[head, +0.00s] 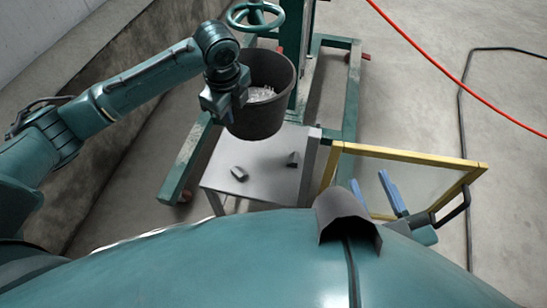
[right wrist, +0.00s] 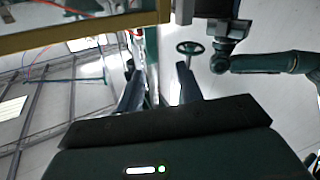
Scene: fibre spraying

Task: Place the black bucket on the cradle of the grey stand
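The black bucket (head: 262,119) holds white fibre (head: 262,94) and hangs nearly upright over the back edge of the grey stand (head: 222,170). My left gripper (head: 231,96) is shut on the bucket's near left rim; its fingertips are partly hidden. The stand's top bears two small dark cradle pieces (head: 239,173), one left and one right (head: 293,159). The bucket is above and behind them, apart from them. My right gripper (head: 392,191) is open and empty, right of the stand; its two separated fingers show in the right wrist view (right wrist: 160,90).
A yellow frame with a clear panel (head: 410,156) stands right of the grey stand, near my right gripper. A green metal frame (head: 185,165) with a handwheel (head: 255,14) stands behind the stand. A red hose (head: 447,70) and a black cable (head: 463,130) lie at right.

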